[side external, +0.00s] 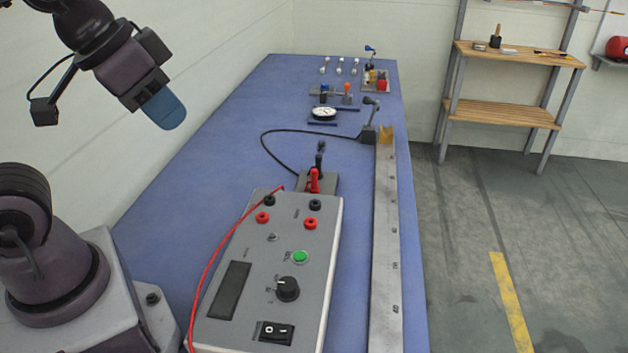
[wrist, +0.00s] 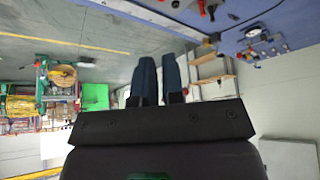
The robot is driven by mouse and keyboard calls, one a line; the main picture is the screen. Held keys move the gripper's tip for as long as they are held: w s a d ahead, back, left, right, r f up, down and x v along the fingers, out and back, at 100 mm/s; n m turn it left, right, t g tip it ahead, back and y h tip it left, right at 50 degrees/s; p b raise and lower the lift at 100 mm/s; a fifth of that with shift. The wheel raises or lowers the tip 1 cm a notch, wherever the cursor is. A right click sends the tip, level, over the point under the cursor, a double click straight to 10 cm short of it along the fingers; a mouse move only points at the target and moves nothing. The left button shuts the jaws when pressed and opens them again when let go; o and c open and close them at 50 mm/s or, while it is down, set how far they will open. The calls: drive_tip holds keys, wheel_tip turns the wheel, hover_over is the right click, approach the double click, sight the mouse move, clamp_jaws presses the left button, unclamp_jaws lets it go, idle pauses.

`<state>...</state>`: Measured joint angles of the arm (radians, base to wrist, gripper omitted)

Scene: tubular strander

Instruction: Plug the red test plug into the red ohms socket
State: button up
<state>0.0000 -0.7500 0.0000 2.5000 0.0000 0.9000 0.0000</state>
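The red test plug (side external: 314,181) stands upright at a small dark stand (side external: 302,181) behind the grey meter box (side external: 268,255). Two red sockets, one left (side external: 262,217) and one right (side external: 311,223), are on the box's top near its far end. Their labels are too small to read, so I cannot tell which is ohms. My gripper (side external: 168,110) is high at the upper left, well apart from plug and box. In the wrist view my gripper (wrist: 160,78) shows two blue fingers with a narrow, empty gap.
Black sockets (side external: 269,200) sit behind the red ones. A red lead (side external: 207,270) curves along the box's left side. A black cable (side external: 266,150) loops behind the stand. A long metal rail (side external: 387,240) runs along the right. Blue bench (side external: 190,190) left of the box is clear.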

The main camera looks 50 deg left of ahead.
drive_tip(key=o, duration=0.6)
